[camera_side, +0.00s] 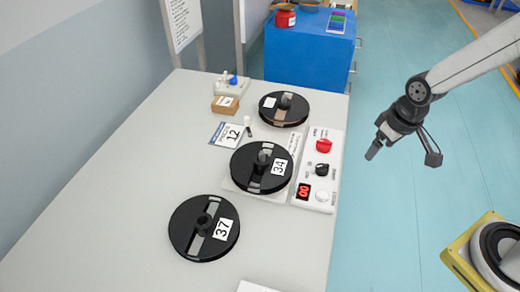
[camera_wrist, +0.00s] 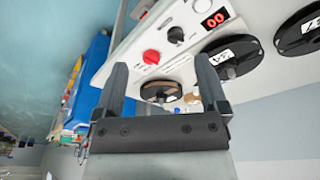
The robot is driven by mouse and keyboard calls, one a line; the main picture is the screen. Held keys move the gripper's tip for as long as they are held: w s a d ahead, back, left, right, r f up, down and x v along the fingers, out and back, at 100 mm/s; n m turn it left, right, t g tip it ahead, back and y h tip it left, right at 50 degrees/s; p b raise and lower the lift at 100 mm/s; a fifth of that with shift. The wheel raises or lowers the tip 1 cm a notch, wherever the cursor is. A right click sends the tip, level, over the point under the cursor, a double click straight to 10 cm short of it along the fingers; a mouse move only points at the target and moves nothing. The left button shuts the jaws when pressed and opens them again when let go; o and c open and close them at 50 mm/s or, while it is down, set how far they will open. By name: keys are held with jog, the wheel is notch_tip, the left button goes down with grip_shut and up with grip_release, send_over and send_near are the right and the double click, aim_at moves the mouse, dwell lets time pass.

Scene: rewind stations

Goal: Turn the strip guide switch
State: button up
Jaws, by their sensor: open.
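A white control panel (camera_side: 311,180) lies along the table's right edge. It carries a red knob (camera_side: 323,146), a black knob (camera_side: 321,169), a white round button (camera_side: 322,197) and a red display (camera_side: 304,191) reading 00. Its labels are too small to read, so I cannot tell which knob is the strip guide switch. My gripper (camera_side: 372,152) is open and empty, to the right of the panel and apart from it. In the wrist view the red knob (camera_wrist: 151,57) shows between the fingertips (camera_wrist: 161,62), farther off, with the black knob (camera_wrist: 175,34) above it.
Reel 34 (camera_side: 262,167) sits left of the panel, with another black reel (camera_side: 284,109) behind and reel 37 (camera_side: 204,228) in front. A card numbered 12 (camera_side: 226,134) and a small brown box (camera_side: 225,105) lie farther back. A blue cabinet (camera_side: 310,55) stands behind the table.

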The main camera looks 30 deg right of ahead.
jog(key=w+a+f+n+g, duration=0.1)
jog(key=w+a+f+n, duration=0.2)
jog(key=w, duration=0.5)
jog(key=n+g, duration=0.1)
jog(key=n, duration=0.1)
send_over(323, 166)
notch_tip(323, 166, down, 7)
jog(key=shift+f, duration=3.85)
grip_shut()
